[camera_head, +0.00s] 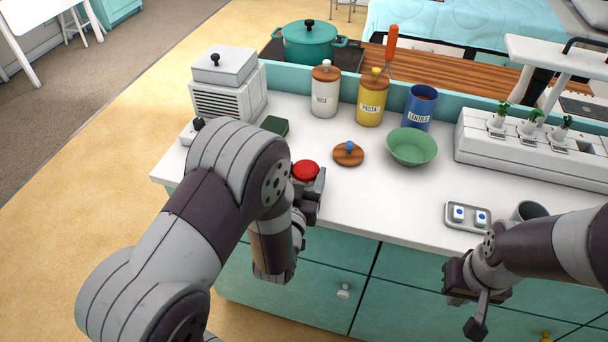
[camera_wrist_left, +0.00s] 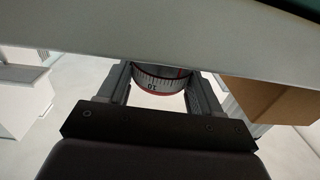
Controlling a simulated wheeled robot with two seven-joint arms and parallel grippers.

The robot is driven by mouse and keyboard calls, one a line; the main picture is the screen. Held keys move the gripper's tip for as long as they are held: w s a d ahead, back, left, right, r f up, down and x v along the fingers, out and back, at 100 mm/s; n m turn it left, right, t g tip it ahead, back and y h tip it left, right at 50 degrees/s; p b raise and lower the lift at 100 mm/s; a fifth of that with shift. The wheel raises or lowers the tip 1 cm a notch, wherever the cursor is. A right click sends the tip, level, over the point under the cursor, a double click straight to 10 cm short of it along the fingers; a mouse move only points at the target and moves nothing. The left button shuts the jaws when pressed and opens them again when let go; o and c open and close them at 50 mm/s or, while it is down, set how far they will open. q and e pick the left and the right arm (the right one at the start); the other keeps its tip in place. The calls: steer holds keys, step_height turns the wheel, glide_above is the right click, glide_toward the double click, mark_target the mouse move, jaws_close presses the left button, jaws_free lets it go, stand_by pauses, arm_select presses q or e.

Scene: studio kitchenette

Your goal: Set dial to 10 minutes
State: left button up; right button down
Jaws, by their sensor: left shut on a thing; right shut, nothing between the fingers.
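The timer dial shows as a red round top (camera_head: 305,170) near the front edge of the white counter in the head view. In the left wrist view, its white scale band with red edges (camera_wrist_left: 158,82) sits between the fingers, and a mark that looks like 10 shows near the middle. My left gripper (camera_head: 312,190) is shut on the dial, and it also shows in the left wrist view (camera_wrist_left: 160,85). The timer's body is mostly hidden. My right gripper (camera_head: 476,322) is shut and empty, in front of the drawers at lower right.
A wooden lid with a blue knob (camera_head: 348,153) and a green bowl (camera_head: 411,147) stand right of the dial. Canisters (camera_head: 325,92) line the back. A grey tray (camera_head: 467,228) and a cup (camera_head: 527,211) are near my right arm. The counter's front middle is clear.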

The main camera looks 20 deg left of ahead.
arm_select(q)
steer(key=shift+f, duration=0.1)
stand_by(0.8)
steer(key=o, duration=1.1)
